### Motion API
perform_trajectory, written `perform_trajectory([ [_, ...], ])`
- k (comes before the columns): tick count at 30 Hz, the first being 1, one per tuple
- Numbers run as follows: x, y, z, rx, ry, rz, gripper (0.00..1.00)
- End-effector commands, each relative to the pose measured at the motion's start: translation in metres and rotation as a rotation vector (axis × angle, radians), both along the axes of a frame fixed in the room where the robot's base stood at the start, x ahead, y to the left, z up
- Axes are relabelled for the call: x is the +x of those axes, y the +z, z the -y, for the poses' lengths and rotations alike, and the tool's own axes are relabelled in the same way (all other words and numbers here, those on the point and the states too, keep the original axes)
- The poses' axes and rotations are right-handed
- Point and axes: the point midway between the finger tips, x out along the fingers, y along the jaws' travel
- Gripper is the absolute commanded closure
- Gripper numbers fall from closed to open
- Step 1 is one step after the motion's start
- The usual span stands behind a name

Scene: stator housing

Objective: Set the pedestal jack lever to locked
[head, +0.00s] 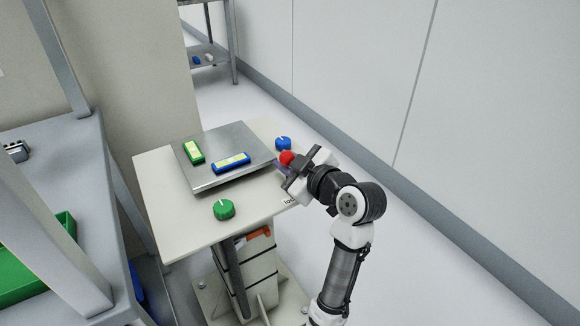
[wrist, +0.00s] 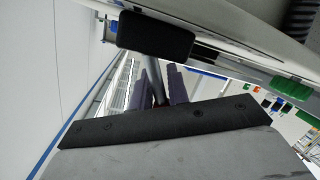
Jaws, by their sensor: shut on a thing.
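The pedestal (head: 160,190) has a cream top, with the jack lever at its right edge. The lever's red knob (head: 287,157) shows at my gripper's fingers. My gripper (head: 283,169) is shut on the lever, reaching in from the right. In the wrist view my gripper's two purple-grey fingers (wrist: 163,88) stand on either side of the lever's thin rod (wrist: 152,72). Most of the lever is hidden by my gripper in the head view. A white label (head: 289,202) on the edge below reads "loc", its right part hidden. I cannot tell the lever's exact angle.
A grey bench (head: 88,150) stands left. The floor at right is clear up to the wall.

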Motion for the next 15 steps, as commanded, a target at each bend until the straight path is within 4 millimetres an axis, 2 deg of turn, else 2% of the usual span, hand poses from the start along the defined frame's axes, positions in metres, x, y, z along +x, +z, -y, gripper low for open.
perform_trajectory([
  [15, -0.0033, 0.0, -0.0059, -0.089, 0.008, 0.072, 1.0],
])
